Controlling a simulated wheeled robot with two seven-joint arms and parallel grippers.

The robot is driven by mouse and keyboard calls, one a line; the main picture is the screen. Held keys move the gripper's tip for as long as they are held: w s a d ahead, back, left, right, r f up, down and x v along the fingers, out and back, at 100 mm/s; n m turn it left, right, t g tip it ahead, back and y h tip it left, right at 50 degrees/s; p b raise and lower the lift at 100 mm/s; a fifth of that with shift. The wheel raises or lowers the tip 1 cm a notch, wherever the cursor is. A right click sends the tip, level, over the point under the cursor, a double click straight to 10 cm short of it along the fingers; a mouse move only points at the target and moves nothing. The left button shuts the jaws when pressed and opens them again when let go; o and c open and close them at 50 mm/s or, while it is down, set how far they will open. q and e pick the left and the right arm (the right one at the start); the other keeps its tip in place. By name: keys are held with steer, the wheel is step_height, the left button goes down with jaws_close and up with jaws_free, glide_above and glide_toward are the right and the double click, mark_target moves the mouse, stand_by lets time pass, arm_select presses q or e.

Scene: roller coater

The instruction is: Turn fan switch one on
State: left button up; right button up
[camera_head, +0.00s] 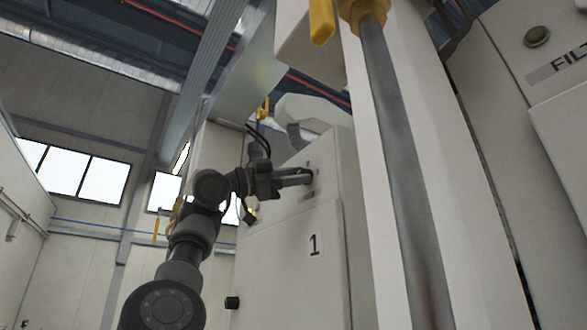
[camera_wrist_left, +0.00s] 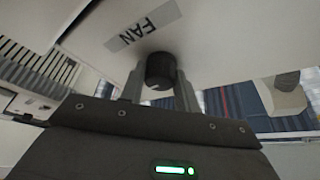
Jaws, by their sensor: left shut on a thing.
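The fan switch (camera_wrist_left: 160,70) is a black round knob on a pale panel, next to a label reading FAN, in the left wrist view. My left gripper (camera_wrist_left: 160,88) has its two fingers on either side of the knob and is shut on it. In the head view my left gripper (camera_head: 308,176) reaches the upper front of the pale cabinet (camera_head: 290,245) marked 1; the knob there is mostly hidden by the fingers. My right gripper is not in view.
A grey vertical pipe (camera_head: 400,170) with a yellow valve handle (camera_head: 322,22) stands right of the cabinet. Another pale cabinet (camera_head: 555,120) with a round button is at the far right.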

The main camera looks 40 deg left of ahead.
arm_select(q)
steer(key=shift+m+g+p, duration=0.4)
steer(key=shift+m+p, duration=0.2)
steer(key=shift+m, duration=0.3)
steer(key=o, duration=1)
steer(key=shift+w, duration=0.1)
steer(key=b+v, duration=0.3)
steer(key=v, duration=0.8)
steer(key=shift+w, duration=0.15)
steer(key=shift+a, duration=0.1)
